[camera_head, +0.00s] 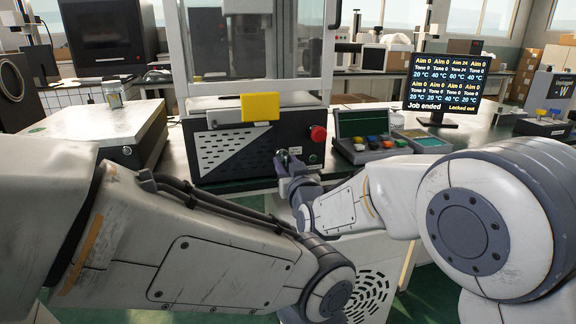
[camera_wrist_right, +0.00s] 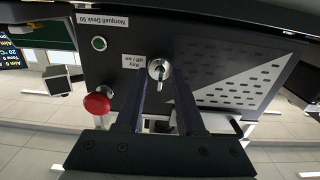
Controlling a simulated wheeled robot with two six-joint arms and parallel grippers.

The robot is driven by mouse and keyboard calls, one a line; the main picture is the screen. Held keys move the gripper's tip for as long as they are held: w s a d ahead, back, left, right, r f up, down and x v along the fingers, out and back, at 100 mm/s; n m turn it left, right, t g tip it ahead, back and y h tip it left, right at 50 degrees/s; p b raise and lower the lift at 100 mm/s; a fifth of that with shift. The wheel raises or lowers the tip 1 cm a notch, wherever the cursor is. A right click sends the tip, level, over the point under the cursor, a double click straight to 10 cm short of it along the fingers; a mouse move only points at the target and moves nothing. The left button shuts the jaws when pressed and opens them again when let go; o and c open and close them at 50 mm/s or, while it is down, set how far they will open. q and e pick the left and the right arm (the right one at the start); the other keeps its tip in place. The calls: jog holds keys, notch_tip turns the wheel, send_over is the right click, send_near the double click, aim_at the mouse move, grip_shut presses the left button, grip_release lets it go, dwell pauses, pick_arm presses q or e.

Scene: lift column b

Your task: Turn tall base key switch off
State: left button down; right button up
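The tall machine's black base (camera_head: 222,150) stands on the bench ahead, in the middle of the head view. Its key switch (camera_wrist_right: 159,69) is a round silver lock with a key in it, beside a white label (camera_wrist_right: 133,62) reading "Key off / on". The wrist view shows the panel upside down. My right gripper (camera_wrist_right: 163,78) is at the front panel, its two fingers apart on either side of the key switch, with a gap visible between them. In the head view the right gripper (camera_head: 285,163) largely hides the switch. My left gripper is out of view.
A red mushroom button (camera_head: 318,133) and a green button (camera_wrist_right: 99,43) sit near the switch. A control box (camera_head: 372,150) stands to the right. A monitor (camera_head: 445,84) reads "Job ended" and "Locked out".

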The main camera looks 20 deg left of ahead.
jog(key=p+v, duration=0.1)
jog(key=v, duration=0.9)
jog(key=shift+s+d, duration=0.2)
jog(key=d+f+m+g+h, duration=0.2)
jog(key=d+f+g+h, duration=0.15)
jog(key=d+f, duration=0.5)
jog(key=d+f+m+g+h, duration=0.2)
jog(key=d+f+h, duration=0.25)
jog(key=d, duration=0.75)
jog(key=s+d+f+m+g+h, duration=0.1)
jog(key=s+d+f+m+g, duration=0.15)
jog(key=s+d, duration=0.45)
jog(key=s+d+f+m+g+h, duration=0.1)
jog(key=s+d+f+g, duration=0.3)
jog(key=s+d, duration=0.25)
jog(key=s+a+r+n+g+y, duration=0.1)
jog(key=s+a+r+n+g, duration=0.2)
jog(key=s+a, duration=0.4)
jog(key=s+a+r+n, duration=0.2)
jog(key=s+a+n, duration=0.3)
jog(key=s+a, duration=0.15)
notch_tip(320, 180, up, 34)
jog(key=p, duration=3.3)
jog(key=shift+d, duration=0.35)
